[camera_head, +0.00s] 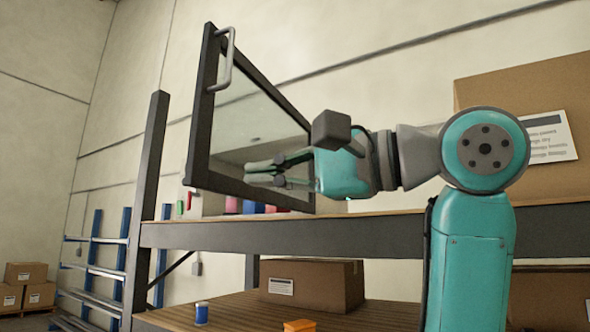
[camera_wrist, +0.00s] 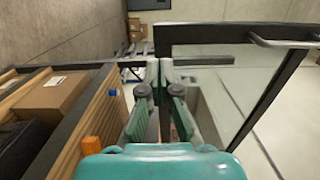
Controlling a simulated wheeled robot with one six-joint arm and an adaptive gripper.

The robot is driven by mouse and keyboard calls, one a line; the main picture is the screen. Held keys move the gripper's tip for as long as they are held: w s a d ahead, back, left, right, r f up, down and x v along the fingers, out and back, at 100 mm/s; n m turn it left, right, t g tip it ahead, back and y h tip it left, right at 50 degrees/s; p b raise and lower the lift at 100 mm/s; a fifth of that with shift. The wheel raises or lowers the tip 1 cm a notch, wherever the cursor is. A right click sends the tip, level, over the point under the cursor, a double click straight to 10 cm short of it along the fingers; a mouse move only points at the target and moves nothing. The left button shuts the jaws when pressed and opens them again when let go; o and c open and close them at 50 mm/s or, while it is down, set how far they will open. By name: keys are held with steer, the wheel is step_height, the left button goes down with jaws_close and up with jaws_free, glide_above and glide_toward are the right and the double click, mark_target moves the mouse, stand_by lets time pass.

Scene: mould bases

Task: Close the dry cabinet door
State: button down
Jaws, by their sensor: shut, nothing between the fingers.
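The dry cabinet door (camera_head: 200,110) is a dark-framed glass panel with a metal bar handle (camera_head: 229,60) near its top left corner. It stands swung open above the shelf in the head view. In the wrist view the door (camera_wrist: 200,33) fills the upper right, with its handle (camera_wrist: 283,42) at the top right. My gripper (camera_head: 250,172) is shut and empty, overlapping the lower part of the glass in the head view. In the wrist view my gripper (camera_wrist: 159,66) lies left of the glass, near the frame's left end. I cannot tell whether it touches the door. The cabinet body is mostly hidden.
The shelf edge (camera_head: 350,232) runs below the door. A cardboard box (camera_head: 312,285), a blue can (camera_head: 202,313) and an orange bin (camera_head: 300,325) sit on the lower shelf. A large labelled carton (camera_head: 540,95) stands behind my arm. A dark post (camera_head: 150,170) rises left of the door.

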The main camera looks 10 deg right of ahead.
mark_target(202, 180)
steer(key=x, duration=0.7)
steer(key=shift+w+a, duration=0.1)
steer(key=shift+a, duration=0.1)
steer(key=shift+a, duration=0.1)
